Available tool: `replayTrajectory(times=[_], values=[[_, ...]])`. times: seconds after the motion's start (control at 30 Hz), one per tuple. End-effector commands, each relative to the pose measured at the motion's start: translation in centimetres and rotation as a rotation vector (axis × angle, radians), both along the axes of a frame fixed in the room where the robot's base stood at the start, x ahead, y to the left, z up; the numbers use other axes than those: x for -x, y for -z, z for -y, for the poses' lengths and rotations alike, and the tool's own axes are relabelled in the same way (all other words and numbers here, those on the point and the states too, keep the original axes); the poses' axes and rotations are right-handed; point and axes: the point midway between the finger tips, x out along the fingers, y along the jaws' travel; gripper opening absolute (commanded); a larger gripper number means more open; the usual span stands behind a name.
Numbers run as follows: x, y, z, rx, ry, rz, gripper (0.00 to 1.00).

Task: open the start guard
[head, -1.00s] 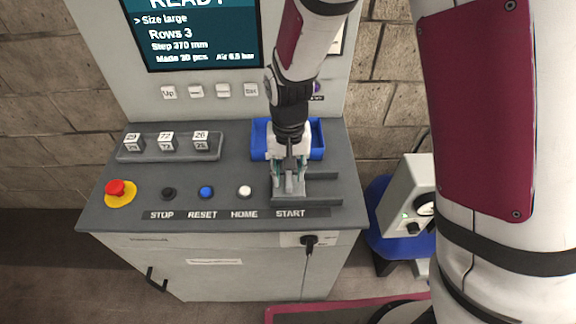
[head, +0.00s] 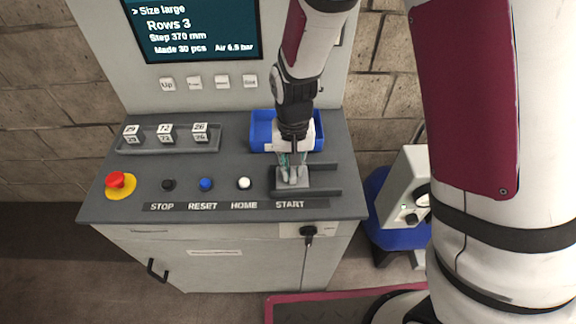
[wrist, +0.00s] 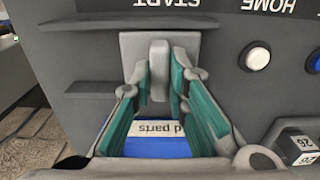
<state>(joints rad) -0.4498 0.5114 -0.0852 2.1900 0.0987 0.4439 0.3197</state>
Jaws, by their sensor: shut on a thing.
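The start guard (head: 309,181) is a small grey plate with an upright grip tab, lying above the START label at the left end of two dark rails. In the wrist view the guard's tab (wrist: 158,50) stands between my teal-padded fingers. My gripper (head: 291,174) reaches down from behind and is shut on this tab. The plate lies flat at the rails' left end, over the place where a start button would sit. No start button shows; the plate and fingers cover that spot.
The rails (head: 327,193) run on to the right, with a clear gap between them. A blue parts tray (head: 262,131) stands just behind my gripper. White HOME (head: 244,183), blue RESET (head: 206,184) and black STOP (head: 168,185) buttons and a red emergency knob (head: 116,180) lie left.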

Motion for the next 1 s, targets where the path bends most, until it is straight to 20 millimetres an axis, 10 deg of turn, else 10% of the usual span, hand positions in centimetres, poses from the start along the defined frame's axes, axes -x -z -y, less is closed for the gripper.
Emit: replayTrajectory(times=[0.3, 0.7, 0.8, 1.0], values=[[0.1, 0.0, 5.8, 0.000, 0.005, 0.001, 0.00], [0.2, 0.0, 6.5, 0.000, 0.001, 0.002, 0.00], [0.2, 0.0, 6.5, 0.000, 0.000, 0.002, 0.33], [0.2, 0.0, 6.5, 0.000, 0.001, 0.001, 0.35]])
